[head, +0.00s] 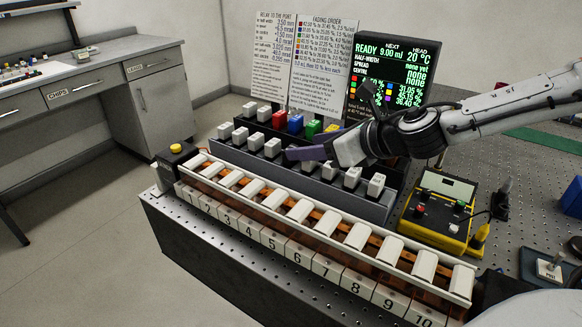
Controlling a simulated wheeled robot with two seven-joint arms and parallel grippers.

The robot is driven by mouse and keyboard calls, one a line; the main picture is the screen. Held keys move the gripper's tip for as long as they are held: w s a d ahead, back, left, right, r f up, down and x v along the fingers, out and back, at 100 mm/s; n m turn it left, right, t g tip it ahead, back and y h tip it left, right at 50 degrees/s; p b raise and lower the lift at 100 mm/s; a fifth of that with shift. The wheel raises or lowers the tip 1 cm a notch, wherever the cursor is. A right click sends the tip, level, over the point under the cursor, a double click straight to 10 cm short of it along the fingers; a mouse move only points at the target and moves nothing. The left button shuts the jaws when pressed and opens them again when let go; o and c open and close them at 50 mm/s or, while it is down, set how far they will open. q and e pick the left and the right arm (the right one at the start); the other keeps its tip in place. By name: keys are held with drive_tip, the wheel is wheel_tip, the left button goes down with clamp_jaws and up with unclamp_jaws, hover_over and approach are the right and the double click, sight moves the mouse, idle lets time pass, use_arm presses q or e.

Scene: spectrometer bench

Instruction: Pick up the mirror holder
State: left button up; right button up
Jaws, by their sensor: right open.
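I cannot tell for certain which thing is the mirror holder. Several small white-grey upright blocks (352,178) stand in the front row of a dark stepped rack (300,183). A small metal piece (549,270) on a dark plate marked POST is at the lower right. My right gripper (318,151) reaches in from the right over the rack. It is open, with a purplish finger stretched out to the left above the front row, and I see nothing held. The gripper and wrist hide part of the rack's right side. My left gripper is not in view.
A long numbered row of white-topped slots (300,211) runs along the bench front. A display (390,72) and printed sheets stand behind. A yellow-black meter (438,212) is at right.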

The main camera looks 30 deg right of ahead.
sight(291, 163)
drive_tip(key=shift+b+x, duration=0.5)
drive_tip(key=shift+x, duration=1.4)
drive_tip(key=shift+a, duration=0.15)
clamp_jaws()
